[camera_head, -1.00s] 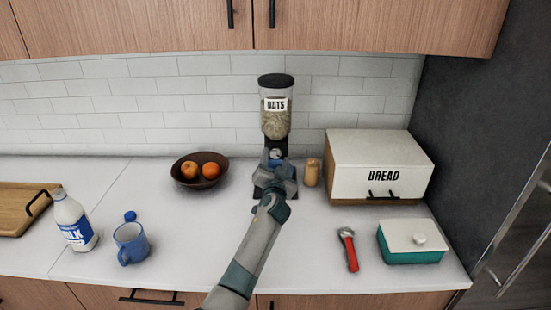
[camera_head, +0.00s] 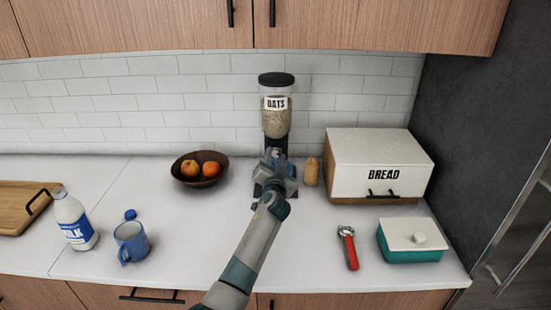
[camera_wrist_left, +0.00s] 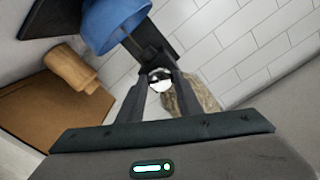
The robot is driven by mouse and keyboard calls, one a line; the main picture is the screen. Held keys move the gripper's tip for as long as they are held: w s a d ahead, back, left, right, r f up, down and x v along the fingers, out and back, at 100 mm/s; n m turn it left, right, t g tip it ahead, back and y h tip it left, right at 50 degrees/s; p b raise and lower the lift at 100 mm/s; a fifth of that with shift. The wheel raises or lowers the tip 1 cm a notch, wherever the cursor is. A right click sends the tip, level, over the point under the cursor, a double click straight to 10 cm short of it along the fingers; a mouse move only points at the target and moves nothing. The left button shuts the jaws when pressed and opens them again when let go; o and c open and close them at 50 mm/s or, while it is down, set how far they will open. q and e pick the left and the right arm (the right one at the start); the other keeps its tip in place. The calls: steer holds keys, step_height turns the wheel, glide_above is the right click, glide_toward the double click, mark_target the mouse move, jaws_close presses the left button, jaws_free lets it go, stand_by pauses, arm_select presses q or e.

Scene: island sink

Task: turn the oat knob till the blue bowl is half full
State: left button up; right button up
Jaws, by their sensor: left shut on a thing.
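The oat dispenser (camera_head: 276,118) stands at the back of the counter, a clear canister with a black lid, an OATS label and pale oats inside. My left gripper (camera_head: 274,161) is in front of its lower part and hides most of it. In the left wrist view, the fingers (camera_wrist_left: 160,84) are shut on the round silver oat knob (camera_wrist_left: 160,78). The blue bowl (camera_wrist_left: 112,22) shows at the top of that view, beside the dispenser's dark stand. Its inside and fill level are hidden. In the head view, the arm covers nearly all of the bowl. My right gripper is not in view.
A wooden shaker (camera_head: 312,172) and a bread box (camera_head: 378,160) stand right of the dispenser. A fruit bowl (camera_head: 187,179) is to its left.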

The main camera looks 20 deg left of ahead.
arm_select(q)
steer(key=shift+m, duration=1)
steer(key=m, duration=0.6)
steer(key=shift+r, duration=0.1)
steer(key=shift+m+p, duration=0.55)
steer(key=shift+m, duration=1.15)
steer(key=o, duration=1)
steer(key=shift+o, duration=0.2)
